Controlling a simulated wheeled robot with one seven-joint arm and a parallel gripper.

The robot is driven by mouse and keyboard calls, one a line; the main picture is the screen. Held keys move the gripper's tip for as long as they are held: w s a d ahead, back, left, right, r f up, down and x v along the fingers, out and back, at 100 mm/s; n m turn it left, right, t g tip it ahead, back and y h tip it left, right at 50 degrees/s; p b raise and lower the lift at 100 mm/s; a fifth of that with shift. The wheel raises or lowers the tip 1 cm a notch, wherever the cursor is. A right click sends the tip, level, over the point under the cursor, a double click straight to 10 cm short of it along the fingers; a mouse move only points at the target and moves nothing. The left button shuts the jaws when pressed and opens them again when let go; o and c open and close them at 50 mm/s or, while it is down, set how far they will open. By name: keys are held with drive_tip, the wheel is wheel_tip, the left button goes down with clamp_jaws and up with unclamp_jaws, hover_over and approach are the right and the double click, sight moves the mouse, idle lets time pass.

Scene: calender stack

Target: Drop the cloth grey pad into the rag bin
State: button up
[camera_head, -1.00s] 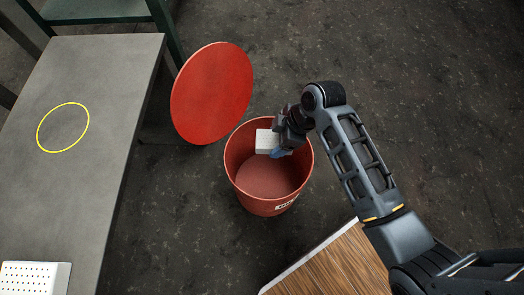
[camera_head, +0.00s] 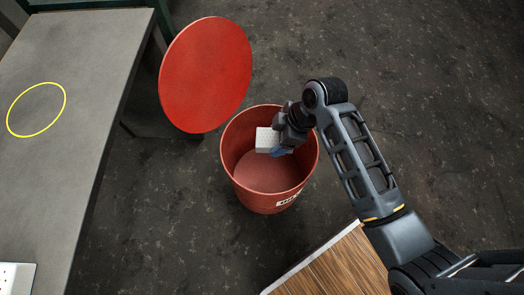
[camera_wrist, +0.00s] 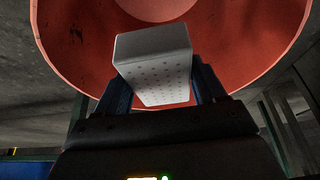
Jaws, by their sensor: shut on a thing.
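The pale grey pad (camera_head: 266,140), a block with small dark dots on one face, is held in my gripper (camera_head: 281,150). In the wrist view the pad (camera_wrist: 153,65) sits between the two blue fingers, which are shut on it. The red rag bin (camera_head: 240,184) stands open on the floor, with a white label on its front. My gripper and the pad appear over the bin's mouth, towards its far right side. I cannot tell how far they are above or below the rim. The bin's inner floor looks empty where I see it.
The round red lid (camera_head: 205,75) stands tilted up behind the bin, to the left. A grey bench (camera_head: 75,110) with a yellow ring (camera_head: 36,109) is at left, with a white dotted block (camera_head: 15,277) at its near end. A wood-topped surface (camera_head: 335,268) is at the front.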

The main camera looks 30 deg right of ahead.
drive_tip(key=o, duration=1.1)
drive_tip(key=shift+p+v, duration=1.7)
drive_tip(key=shift+v, duration=2.2)
